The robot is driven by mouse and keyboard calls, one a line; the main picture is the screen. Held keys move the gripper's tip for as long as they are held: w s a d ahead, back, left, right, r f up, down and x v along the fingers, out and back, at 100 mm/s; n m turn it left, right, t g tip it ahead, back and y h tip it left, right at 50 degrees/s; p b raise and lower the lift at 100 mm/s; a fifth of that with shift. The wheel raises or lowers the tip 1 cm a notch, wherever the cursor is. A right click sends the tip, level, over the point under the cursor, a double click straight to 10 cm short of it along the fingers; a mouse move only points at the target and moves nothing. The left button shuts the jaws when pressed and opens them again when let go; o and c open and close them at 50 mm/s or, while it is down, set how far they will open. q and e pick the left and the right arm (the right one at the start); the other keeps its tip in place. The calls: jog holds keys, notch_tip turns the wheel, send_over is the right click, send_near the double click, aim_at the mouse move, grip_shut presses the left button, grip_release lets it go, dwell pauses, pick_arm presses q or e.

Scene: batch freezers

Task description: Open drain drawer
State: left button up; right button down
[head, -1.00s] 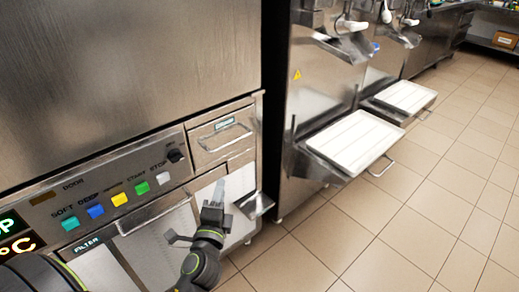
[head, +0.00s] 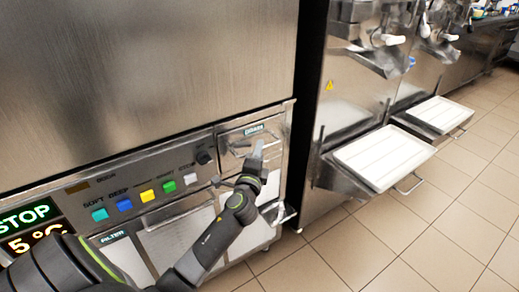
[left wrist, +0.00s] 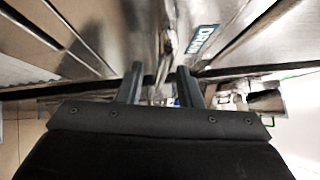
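The drain drawer (head: 236,148) is a small steel front with a dark green "DRAIN" label, at the right end of the freezer's control panel. It looks shut. Its bar handle is partly hidden behind my left gripper. My left gripper (head: 243,166) is in front of the drawer's lower part, with its fingers apart. In the left wrist view the two dark fingers of my left gripper (left wrist: 160,86) are spread with a gap, and the drawer front (left wrist: 228,32) with its label is just ahead. Whether the fingers touch the handle is unclear. My right gripper is not in view.
The control panel (head: 75,205) with coloured buttons lies left of the drawer, above the filter panel (head: 160,238). A machine with a white tray (head: 384,157) sticking out stands to the right. Tiled floor (head: 330,245) is free in front.

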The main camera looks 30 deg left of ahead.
pick_arm(q)
jog(key=shift+x, duration=0.95)
jog(key=shift+s, duration=0.1)
grip_shut()
